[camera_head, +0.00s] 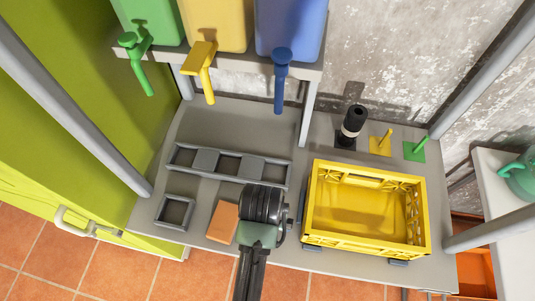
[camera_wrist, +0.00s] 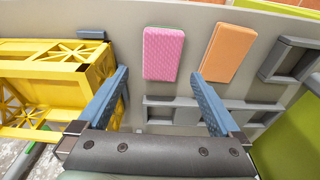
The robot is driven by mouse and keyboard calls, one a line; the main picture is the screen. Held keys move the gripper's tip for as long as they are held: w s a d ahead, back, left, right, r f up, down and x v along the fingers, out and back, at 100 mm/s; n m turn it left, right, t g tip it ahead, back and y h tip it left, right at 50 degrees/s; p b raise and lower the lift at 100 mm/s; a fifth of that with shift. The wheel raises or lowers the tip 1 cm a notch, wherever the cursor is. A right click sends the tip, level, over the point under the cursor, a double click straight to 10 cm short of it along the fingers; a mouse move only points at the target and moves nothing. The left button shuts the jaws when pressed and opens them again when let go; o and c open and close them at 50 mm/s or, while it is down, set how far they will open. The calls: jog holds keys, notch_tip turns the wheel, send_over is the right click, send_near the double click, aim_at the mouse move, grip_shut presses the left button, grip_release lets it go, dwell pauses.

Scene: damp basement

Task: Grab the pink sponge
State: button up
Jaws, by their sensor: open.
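The pink sponge (camera_wrist: 163,53) is a flat, textured block lying on the grey table, seen in the wrist view between and beyond my fingers. My gripper (camera_wrist: 164,88) is open and empty, with its two blue fingers spread apart. The sponge lies past the fingertips, a little nearer the left finger. I cannot tell the exact gap to it. In the head view my wrist and gripper (camera_head: 263,205) are over the table's front part and hide the pink sponge.
An orange sponge (camera_head: 222,222) lies just left of my gripper. A yellow crate (camera_head: 366,252) stands close on the right. Behind is a grey three-slot frame (camera_head: 228,165); a small square frame (camera_head: 174,212) is at left. Coloured dispensers (camera_head: 215,25) hang over the back.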

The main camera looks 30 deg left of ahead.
jog(key=shift+w+a+f, duration=0.1)
jog(key=shift+w+f, duration=0.1)
jog(key=shift+f, duration=1.2)
jog(key=shift+w+a+f, duration=0.1)
jog(key=shift+w+f, duration=0.05)
jog(key=shift+f, duration=1.3)
jog(key=shift+w+a+f, duration=0.1)
jog(key=shift+w+f, duration=0.1)
jog(key=shift+f, duration=1.2)
jog(key=c, duration=1.2)
jog(key=shift+o, duration=0.2)
jog(key=shift+r, duration=0.1)
